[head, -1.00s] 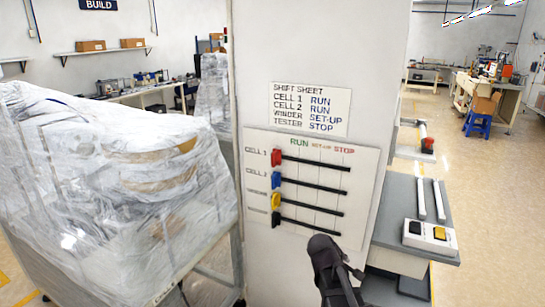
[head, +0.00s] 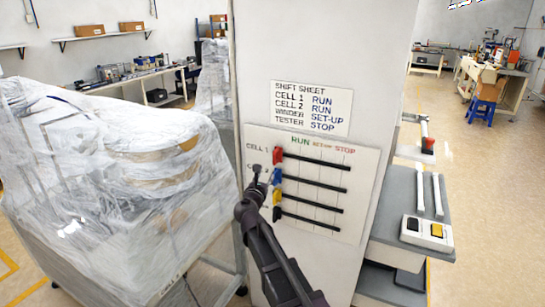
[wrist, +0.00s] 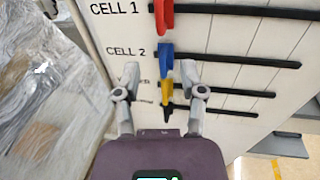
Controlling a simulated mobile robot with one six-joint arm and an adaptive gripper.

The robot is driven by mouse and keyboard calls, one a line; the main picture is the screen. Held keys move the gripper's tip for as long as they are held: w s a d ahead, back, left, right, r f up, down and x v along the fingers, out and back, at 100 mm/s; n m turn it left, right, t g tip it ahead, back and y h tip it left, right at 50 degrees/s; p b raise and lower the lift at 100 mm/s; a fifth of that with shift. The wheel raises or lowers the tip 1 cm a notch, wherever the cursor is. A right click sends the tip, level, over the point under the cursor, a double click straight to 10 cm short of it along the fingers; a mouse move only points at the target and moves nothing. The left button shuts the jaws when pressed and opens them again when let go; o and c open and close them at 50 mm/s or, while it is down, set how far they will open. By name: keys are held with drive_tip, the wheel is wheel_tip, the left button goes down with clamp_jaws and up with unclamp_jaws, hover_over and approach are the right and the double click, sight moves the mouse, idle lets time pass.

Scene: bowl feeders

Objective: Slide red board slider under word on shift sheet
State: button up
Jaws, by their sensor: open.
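The red slider (head: 278,156) sits at the left end of the top slot, labelled CELL 1, on the white board (head: 345,225). It also shows at the top of the wrist view (wrist: 163,14). The board's header reads RUN (head: 300,140), SET-UP and STOP, left to right. The shift sheet (head: 312,106) above lists CELL 1 RUN, CELL 2 RUN, WINDER SET-UP, TESTER STOP. My gripper (head: 266,173) is open in front of the board's left side, below the red slider. In the wrist view its fingers (wrist: 161,76) straddle the blue and yellow slider area, apart from red.
The blue slider (head: 276,177), yellow slider (head: 277,196) and black slider (head: 277,214) sit at their slots' left ends below red. A plastic-wrapped machine (head: 120,190) stands close on the left. A grey bench with a switch box (head: 427,231) is on the right.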

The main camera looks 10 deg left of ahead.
sight(274, 159)
drive_tip(key=shift+w, duration=0.1)
idle(0.3)
drive_tip(key=w, duration=0.4)
drive_tip(key=w+d, duration=0.1)
drive_tip(key=w, duration=0.4)
drive_tip(key=w+d, duration=0.1)
drive_tip(key=w, duration=0.3)
drive_tip(key=shift+w, duration=0.25)
clamp_jaws()
